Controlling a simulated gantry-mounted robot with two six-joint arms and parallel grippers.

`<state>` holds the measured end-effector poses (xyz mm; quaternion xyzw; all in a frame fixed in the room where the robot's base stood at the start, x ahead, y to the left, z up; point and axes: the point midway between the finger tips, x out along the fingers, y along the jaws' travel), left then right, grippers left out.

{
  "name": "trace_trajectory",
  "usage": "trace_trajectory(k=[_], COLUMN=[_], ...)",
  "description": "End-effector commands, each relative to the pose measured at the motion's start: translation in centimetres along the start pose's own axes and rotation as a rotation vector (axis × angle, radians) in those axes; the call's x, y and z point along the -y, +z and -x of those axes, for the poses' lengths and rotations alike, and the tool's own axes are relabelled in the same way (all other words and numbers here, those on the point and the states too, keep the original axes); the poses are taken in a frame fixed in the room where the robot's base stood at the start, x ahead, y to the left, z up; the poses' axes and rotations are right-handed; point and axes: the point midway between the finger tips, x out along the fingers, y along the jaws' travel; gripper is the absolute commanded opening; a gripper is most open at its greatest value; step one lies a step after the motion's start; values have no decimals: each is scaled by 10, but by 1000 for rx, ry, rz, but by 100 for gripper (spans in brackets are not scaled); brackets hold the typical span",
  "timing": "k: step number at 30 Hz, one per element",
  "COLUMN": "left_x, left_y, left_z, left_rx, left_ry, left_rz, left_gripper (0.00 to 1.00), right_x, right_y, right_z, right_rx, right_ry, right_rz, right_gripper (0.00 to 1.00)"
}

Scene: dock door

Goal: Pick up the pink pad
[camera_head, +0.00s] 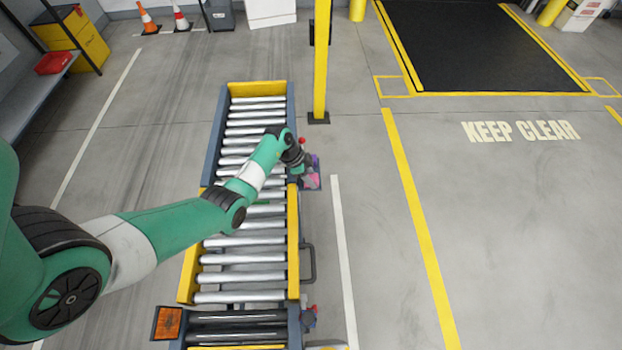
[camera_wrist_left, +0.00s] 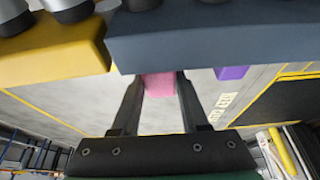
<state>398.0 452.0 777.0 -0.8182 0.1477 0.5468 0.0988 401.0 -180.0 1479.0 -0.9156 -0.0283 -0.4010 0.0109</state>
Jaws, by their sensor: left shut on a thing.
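The pink pad (camera_head: 311,181) is at the right side of the roller conveyor, just below the end of my left arm. In the left wrist view the pink pad (camera_wrist_left: 159,86) sits between the two fingers of my left gripper (camera_wrist_left: 158,92), which is shut on it. The conveyor's edge hides part of the pad's far end. In the head view my left gripper (camera_head: 304,166) is small and partly hidden by the wrist, so its fingers do not show clearly. My right gripper is not in view.
A purple block (camera_wrist_left: 231,72) is right of the pad in the wrist view. The conveyor's dark side rail (camera_wrist_left: 215,35) is close to the fingertips. A yellow post (camera_head: 321,60) stands beyond the conveyor (camera_head: 292,240). The floor to the right is clear.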

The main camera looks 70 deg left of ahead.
Motion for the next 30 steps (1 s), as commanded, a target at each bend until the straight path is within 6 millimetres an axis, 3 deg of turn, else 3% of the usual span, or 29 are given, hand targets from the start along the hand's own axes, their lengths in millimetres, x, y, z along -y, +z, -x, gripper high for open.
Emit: trace_trajectory(k=[2,10,15,19,24,30], left_x=[0,-54,-97,-121,-134,-135], left_y=[-9,-19,-13,-10,-8,-10], left_z=[21,86,104,114,119,125], left_rx=[-1,0,1,1,1,0], left_ry=[-1,1,3,3,1,0], left_rz=[-1,-1,-1,-1,1,1], left_gripper=[0,0,0,0,0,0], right_x=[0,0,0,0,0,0], right_y=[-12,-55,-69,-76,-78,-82], right_z=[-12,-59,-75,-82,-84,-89], right_rx=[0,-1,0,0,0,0], right_ry=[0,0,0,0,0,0], right_rz=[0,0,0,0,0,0], right_gripper=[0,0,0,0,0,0])
